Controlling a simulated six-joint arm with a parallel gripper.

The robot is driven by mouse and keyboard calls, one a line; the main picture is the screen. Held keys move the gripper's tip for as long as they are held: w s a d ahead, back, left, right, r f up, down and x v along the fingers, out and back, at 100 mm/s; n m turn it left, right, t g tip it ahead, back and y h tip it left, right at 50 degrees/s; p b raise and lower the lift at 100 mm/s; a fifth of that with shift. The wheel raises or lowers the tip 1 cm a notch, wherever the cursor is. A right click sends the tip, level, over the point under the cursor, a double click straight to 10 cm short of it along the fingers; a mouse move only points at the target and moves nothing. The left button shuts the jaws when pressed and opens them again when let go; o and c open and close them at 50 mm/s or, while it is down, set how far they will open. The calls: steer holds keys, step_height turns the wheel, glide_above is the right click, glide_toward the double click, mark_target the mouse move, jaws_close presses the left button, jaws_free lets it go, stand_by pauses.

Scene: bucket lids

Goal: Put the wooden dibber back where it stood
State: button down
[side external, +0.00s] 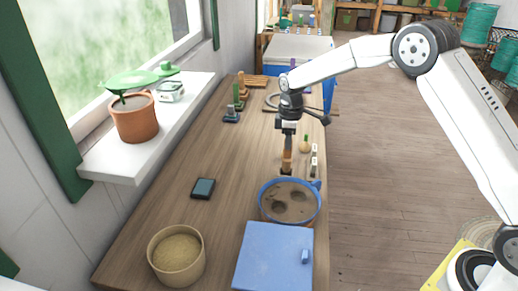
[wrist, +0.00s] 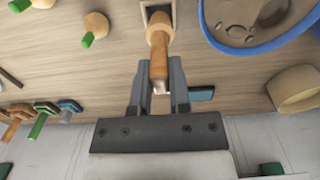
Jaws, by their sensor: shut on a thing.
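The wooden dibber (side external: 287,160) is between the fingers of my gripper (side external: 287,145), which is shut on it. It hangs roughly upright over the wooden bench (side external: 230,160), just behind the blue bucket. In the wrist view, the dibber (wrist: 160,45) runs away from between the fingertips of my gripper (wrist: 160,88), its wide collar toward a small square holder (wrist: 157,9). The collar and holder overlap in this view. I cannot tell whether the tip is inside the holder or above it. The tip itself is hidden.
A blue bucket (side external: 262,208) of hollowed soil stands close in front, with a blue lid (side external: 265,265) nearer the camera. A tan tub (side external: 153,257) and a dark slab (side external: 203,188) are at the left. A bulb-like item (side external: 305,145) stands close right of the dibber.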

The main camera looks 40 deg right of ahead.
mark_target(287, 157)
steer(key=shift+f, duration=0.25)
steer(key=shift+f, duration=0.65)
steer(key=shift+f, duration=0.4)
stand_by(0.4)
steer(key=shift+f, duration=0.3)
steer(key=shift+c, duration=2.4)
jaws_free()
steer(key=shift+r, duration=0.1)
